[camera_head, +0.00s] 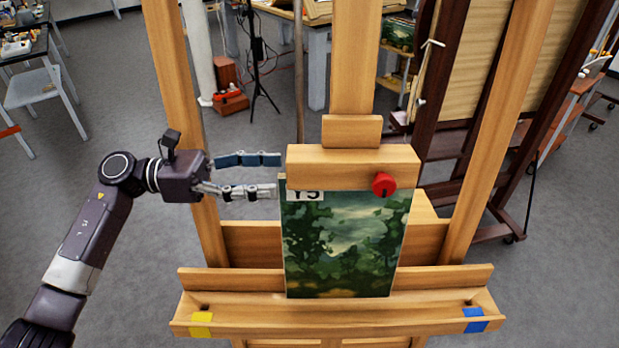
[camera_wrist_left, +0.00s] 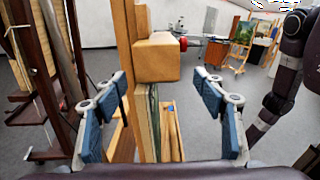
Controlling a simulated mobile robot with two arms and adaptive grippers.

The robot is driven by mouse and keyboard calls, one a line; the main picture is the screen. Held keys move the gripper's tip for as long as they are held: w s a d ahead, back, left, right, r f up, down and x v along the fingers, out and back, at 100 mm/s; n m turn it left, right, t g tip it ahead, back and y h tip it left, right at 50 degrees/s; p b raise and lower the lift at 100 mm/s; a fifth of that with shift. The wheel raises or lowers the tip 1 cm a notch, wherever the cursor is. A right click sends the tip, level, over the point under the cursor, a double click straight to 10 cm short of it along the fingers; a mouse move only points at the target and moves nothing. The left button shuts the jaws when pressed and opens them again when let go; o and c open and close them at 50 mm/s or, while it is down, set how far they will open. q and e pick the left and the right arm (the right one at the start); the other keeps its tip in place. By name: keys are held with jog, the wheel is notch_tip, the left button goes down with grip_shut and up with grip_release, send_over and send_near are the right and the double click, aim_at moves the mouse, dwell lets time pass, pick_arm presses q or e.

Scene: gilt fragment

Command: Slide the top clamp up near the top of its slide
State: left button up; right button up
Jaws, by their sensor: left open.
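The top clamp (camera_head: 325,165) is a light wooden block across the easel's mast (camera_head: 356,60), with a red knob (camera_head: 383,184) on its front right. It sits at the top edge of the green landscape painting (camera_head: 345,245). In the left wrist view the clamp (camera_wrist_left: 157,58) is seen end-on, its knob (camera_wrist_left: 183,43) partly hidden. My left gripper (camera_head: 277,176) is open, its blue-padded fingers just left of the clamp, pointing at its left end. In the left wrist view the fingers (camera_wrist_left: 160,85) are spread to either side, with nothing held. My right gripper does not show.
The easel's two side posts (camera_head: 178,90) flank the mast. The lower ledge (camera_head: 250,317) has yellow and blue tape. A smaller wooden block (camera_head: 352,131) is on the mast just above the clamp. A dark easel (camera_head: 440,120) stands behind right. Grey floor is open at left.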

aim_at(310, 175)
pick_arm(q)
jog(key=d+p, duration=0.3)
jog(key=d, duration=0.3)
jog(key=shift+w+d+p, duration=0.1)
jog(key=shift+d+p, duration=0.25)
jog(key=shift+p, duration=0.05)
jog(key=shift+d+f, duration=0.25)
jog(key=shift+d, duration=0.3)
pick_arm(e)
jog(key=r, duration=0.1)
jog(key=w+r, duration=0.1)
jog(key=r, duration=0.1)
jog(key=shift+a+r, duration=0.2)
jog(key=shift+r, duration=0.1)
pick_arm(q)
jog(key=c, duration=1.7)
jog(key=w+r, duration=0.1)
jog(key=r, duration=0.5)
jog(key=w+r, duration=0.1)
jog(key=r, duration=0.6)
jog(key=w+r, duration=0.1)
jog(key=r, duration=0.5)
jog(key=shift+r, duration=0.4)
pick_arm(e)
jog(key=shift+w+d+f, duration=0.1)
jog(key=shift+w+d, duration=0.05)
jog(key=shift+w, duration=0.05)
